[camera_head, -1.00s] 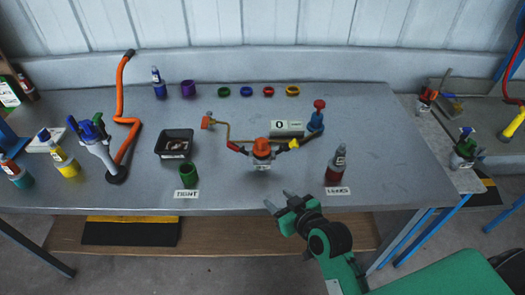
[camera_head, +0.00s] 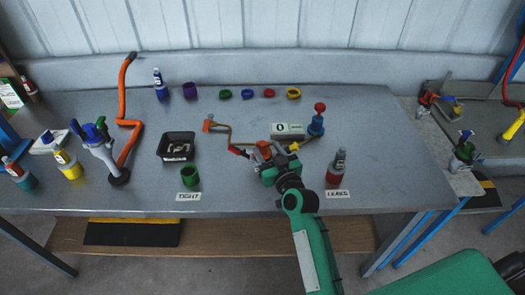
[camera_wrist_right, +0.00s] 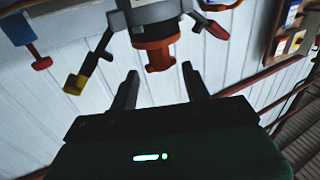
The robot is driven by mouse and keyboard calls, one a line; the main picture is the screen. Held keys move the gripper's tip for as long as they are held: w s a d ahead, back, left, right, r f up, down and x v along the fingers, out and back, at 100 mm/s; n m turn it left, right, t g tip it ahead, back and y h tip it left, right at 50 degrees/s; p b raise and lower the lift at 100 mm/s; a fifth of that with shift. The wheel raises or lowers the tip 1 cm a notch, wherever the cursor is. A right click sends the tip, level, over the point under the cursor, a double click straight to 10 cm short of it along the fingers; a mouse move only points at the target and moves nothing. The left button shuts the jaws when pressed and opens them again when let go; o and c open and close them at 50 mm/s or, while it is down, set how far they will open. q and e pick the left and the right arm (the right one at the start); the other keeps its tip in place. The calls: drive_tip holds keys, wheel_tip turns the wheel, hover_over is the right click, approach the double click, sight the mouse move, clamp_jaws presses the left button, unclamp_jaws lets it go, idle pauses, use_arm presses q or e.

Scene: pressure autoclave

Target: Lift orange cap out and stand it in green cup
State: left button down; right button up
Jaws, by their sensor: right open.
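The orange cap (camera_head: 263,146) sits on top of the small vessel in the middle of the bench, partly hidden by my right gripper. It also shows in the right wrist view (camera_wrist_right: 160,58), under the grey and white vessel body (camera_wrist_right: 150,15) in that tilted picture. My right gripper (camera_head: 266,155) is open at the vessel. In the wrist view its two fingers (camera_wrist_right: 160,75) point toward the cap, one on either side of it, with nothing gripped. The green cup (camera_head: 190,176) stands upright left of the vessel, behind the TIGHT label. My left gripper is not in view.
A black tray (camera_head: 176,145) stands behind the green cup. A bent pipe (camera_head: 228,138) and a red-topped blue valve (camera_head: 317,120) flank the vessel. Several coloured rings lie at the back.

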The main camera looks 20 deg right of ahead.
sight(261, 142)
drive_tip(key=shift+w+a+f+p, duration=0.2)
drive_tip(key=shift+w+p, duration=0.15)
drive_tip(key=shift+w, duration=0.85)
drive_tip(key=shift+w+a+f+p, duration=0.15)
drive_tip(key=shift+w+p, duration=0.2)
drive_tip(key=shift+w, duration=1.4)
drive_tip(key=shift+c, duration=0.2)
clamp_jaws()
